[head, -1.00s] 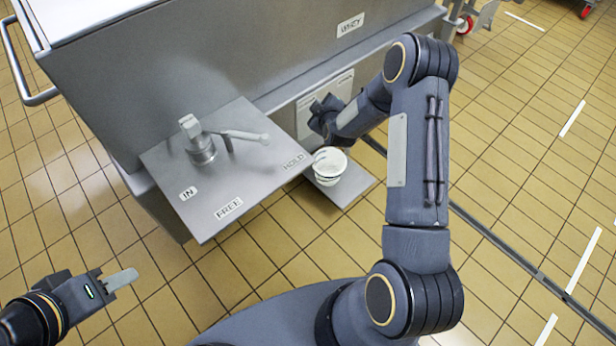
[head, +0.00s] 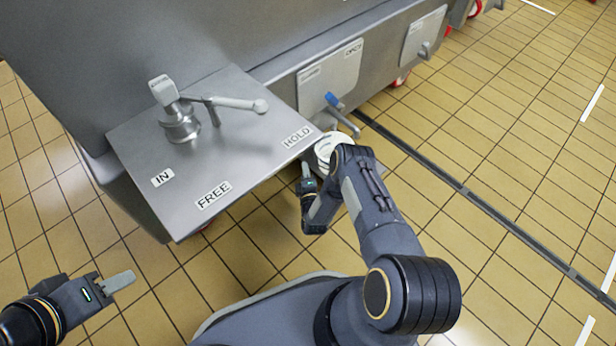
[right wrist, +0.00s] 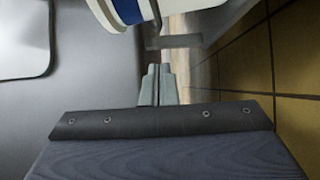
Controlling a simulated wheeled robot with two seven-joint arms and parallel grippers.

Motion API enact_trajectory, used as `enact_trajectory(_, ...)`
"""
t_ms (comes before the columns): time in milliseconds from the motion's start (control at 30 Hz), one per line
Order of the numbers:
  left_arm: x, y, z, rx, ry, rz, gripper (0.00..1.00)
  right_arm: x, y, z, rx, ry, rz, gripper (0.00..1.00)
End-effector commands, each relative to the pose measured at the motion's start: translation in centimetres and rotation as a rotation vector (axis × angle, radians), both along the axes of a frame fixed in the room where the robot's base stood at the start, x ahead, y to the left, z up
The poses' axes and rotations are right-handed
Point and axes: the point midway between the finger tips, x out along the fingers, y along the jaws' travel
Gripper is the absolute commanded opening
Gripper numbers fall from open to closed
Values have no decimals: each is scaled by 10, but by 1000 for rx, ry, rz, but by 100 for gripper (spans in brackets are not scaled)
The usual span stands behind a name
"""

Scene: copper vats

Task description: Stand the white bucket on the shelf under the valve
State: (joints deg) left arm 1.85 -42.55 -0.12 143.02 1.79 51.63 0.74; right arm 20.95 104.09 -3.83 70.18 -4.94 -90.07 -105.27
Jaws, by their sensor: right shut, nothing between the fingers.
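The white bucket (head: 325,146) sits low beside the vat, just right of the HOLD plate, near the end of the valve's spout (head: 345,122). The valve has a blue handle (head: 333,99). My right arm covers the bucket's lower right part and most of the shelf under it. My right gripper (head: 306,170) is shut and empty, on the left near side of the bucket. In the right wrist view its fingers (right wrist: 158,84) are together, below and apart from the bucket (right wrist: 122,10), which shows a blue band. My left gripper (head: 118,282) is at the lower left; its jaw gap cannot be seen.
A metal plate (head: 235,150) marked IN, FREE and HOLD juts from the vat, with a lever fitting (head: 180,120) on it. A second valve (head: 424,50) is further right on the vat wall. The tiled floor (head: 500,150) to the right is open, crossed by a dark drain strip.

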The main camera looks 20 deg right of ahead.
Motion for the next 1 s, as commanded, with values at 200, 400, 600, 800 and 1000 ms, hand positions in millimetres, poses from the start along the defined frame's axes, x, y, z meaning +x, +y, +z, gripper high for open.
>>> enact_trajectory(200, 0, 0, -28, 0, 0, 0, 36, 47, -14, -5, 0, -4, -2, 0)
enact_trajectory(400, 0, 0, -35, 0, 0, 0, 36, 41, -37, -2, 2, 2, -3, 0)
enact_trajectory(600, 0, 0, -38, 0, 0, 0, 36, 33, -47, 0, 1, 1, 0, 0)
enact_trajectory(800, 0, 0, -37, 0, 0, 0, 36, 32, -48, 0, 2, 0, 0, 0)
enact_trajectory(1000, 0, 0, -36, 0, 0, 0, 36, 29, -49, 1, 2, 2, 0, 0)
